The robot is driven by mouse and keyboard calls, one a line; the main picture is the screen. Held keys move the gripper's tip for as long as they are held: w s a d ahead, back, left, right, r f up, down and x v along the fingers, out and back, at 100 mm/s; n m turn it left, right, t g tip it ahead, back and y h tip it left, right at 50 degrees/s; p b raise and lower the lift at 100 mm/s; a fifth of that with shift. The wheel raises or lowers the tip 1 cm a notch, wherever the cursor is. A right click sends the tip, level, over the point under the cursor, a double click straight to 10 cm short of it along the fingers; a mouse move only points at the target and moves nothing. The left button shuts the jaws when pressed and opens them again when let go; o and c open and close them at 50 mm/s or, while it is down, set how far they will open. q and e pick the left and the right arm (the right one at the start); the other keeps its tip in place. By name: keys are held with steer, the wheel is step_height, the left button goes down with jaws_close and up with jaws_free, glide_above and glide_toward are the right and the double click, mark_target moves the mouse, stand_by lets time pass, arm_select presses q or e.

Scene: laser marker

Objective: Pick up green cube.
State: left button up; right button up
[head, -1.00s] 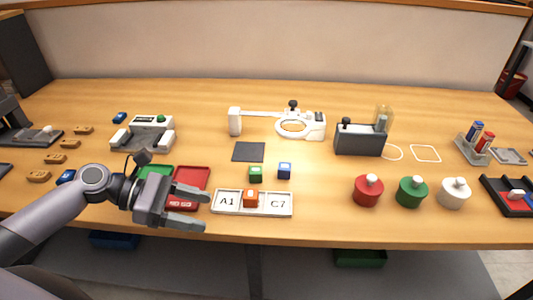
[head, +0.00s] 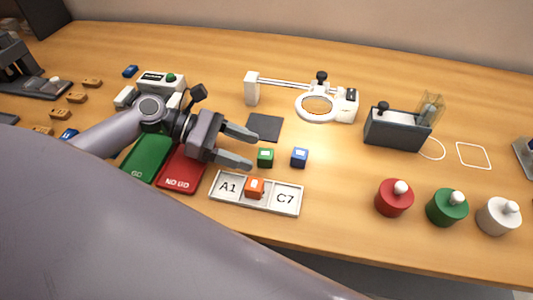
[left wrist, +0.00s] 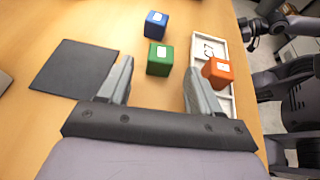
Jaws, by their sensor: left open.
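The green cube (head: 265,158) sits on the table, left of the blue cube (head: 299,157) and behind the label tray. My left gripper (head: 250,149) is open and empty, with its fingertips just left of the green cube. In the left wrist view, the green cube (left wrist: 160,58) shows between the two fingertips, at or just beyond their ends; I cannot tell if they touch it. At the upper right of that view, part of my other arm shows; its finger state is unclear.
The label tray (head: 285,197) holds an orange cube (head: 255,187) close in front. A dark square pad (head: 264,127) lies behind the green cube. Green (head: 147,158) and red (head: 181,168) trays lie under and beside my left arm. A magnifier (head: 317,106) stands behind.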

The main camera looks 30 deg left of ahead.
mark_target(263, 153)
arm_select(q)
steer(key=x, duration=0.4)
steer(key=shift+d+r, duration=0.15)
steer(key=shift+d, duration=0.15)
steer(key=c, duration=1)
steer(key=shift+c, duration=0.2)
steer(key=shift+r, duration=0.1)
